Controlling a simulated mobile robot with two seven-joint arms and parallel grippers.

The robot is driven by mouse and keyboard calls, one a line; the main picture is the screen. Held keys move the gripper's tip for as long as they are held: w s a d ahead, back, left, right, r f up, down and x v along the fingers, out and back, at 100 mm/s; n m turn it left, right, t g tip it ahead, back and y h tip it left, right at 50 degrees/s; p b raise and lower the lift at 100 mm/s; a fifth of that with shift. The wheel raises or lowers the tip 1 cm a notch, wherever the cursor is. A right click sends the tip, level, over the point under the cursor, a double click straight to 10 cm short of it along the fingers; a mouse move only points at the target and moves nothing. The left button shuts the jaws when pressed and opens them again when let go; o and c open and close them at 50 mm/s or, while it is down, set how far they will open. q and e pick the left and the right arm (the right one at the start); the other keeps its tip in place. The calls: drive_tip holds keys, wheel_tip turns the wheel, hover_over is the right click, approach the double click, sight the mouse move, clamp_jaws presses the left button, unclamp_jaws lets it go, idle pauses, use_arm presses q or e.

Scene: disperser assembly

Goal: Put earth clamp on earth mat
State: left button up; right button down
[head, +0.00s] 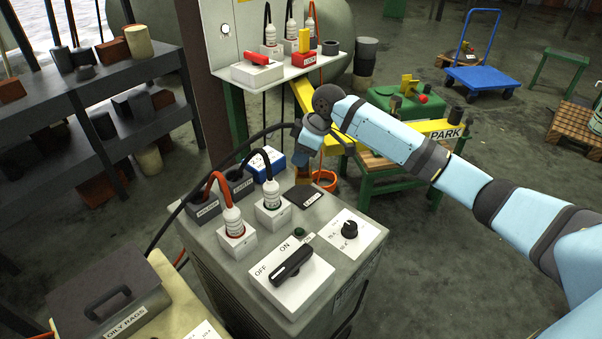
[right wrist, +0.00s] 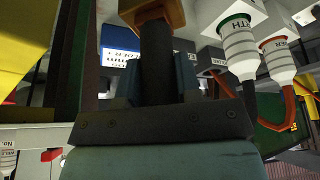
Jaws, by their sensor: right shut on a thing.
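My right gripper (head: 303,150) is over the back edge of the grey machine. It is shut on the earth clamp, whose copper-brown end (head: 304,174) points down. In the right wrist view the clamp's dark handle (right wrist: 158,75) sits between the two fingers, with its brown end (right wrist: 152,12) beyond them. The earth mat appears to be the dark labelled pad (head: 304,197) on the machine top, just in front of the clamp. Whether the clamp touches anything is unclear. My left gripper is not in view.
The machine top carries two white plugs (head: 270,196) (head: 233,223), dark blocks, a blue-and-white box (head: 262,163), a dial (head: 349,229) and an OFF/ON switch (head: 292,264). A black cable (head: 240,148) arcs left from near my right gripper. An orange bucket (head: 325,180) stands behind.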

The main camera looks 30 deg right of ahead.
sight(301, 171)
drive_tip(key=shift+f+b, duration=0.45)
drive_tip(key=shift+f, duration=2.4)
drive_tip(key=c, duration=0.8)
unclamp_jaws()
drive_tip(key=shift+f, duration=0.15)
drive_tip(key=p+v, duration=0.1)
drive_tip(key=v, duration=1.1)
drive_tip(key=shift+p, duration=0.4)
